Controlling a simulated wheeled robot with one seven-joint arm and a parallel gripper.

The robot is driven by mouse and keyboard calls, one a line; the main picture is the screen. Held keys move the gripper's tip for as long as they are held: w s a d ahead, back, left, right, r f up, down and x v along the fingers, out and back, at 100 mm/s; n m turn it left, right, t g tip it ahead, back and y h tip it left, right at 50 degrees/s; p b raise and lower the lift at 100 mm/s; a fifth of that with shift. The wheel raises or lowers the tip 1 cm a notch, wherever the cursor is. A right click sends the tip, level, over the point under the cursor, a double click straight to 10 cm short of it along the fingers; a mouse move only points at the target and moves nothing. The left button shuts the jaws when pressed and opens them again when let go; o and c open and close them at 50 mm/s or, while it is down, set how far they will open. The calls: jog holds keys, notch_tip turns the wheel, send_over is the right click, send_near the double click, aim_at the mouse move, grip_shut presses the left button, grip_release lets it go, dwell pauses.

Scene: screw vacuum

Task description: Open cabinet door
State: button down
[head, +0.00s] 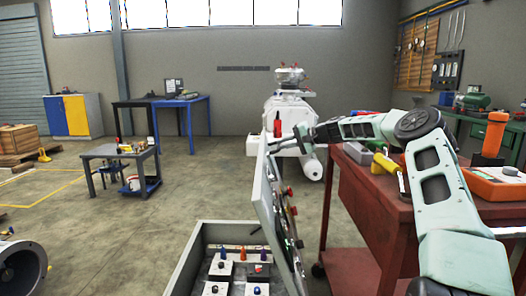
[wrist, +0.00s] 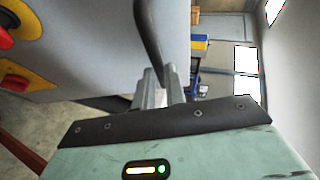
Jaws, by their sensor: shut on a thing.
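The cabinet (head: 190,262) is at the bottom middle of the head view, a grey box with its inside showing. Its light grey door (head: 262,185) stands open, tilted upright at the right side of the box. Red and yellow knobs show on the door face in the wrist view (wrist: 90,45). My gripper (head: 301,134) is at the top of the door, and its fingers (wrist: 160,82) are shut on the dark curved door handle (wrist: 150,38). The exact contact between fingers and handle is partly hidden.
Inside the cabinet are several small white blocks (head: 219,270) with coloured buttons. A red tool cart (head: 372,205) with tools stands close on the right, under my arm. A white machine (head: 290,110) stands behind the door.

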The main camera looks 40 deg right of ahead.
jog(key=s+d+f, duration=0.1)
jog(key=s+d, duration=0.3)
jog(key=d, duration=0.1)
jog(key=shift+f+p, duration=0.15)
jog(key=shift+p, duration=0.2)
jog(key=c, duration=1.5)
grip_release()
jog(key=shift+o, duration=0.2)
jog(key=shift+r, duration=0.2)
notch_tip(320, 180, up, 10)
jog(key=p, duration=0.2)
jog(key=shift+r, duration=0.15)
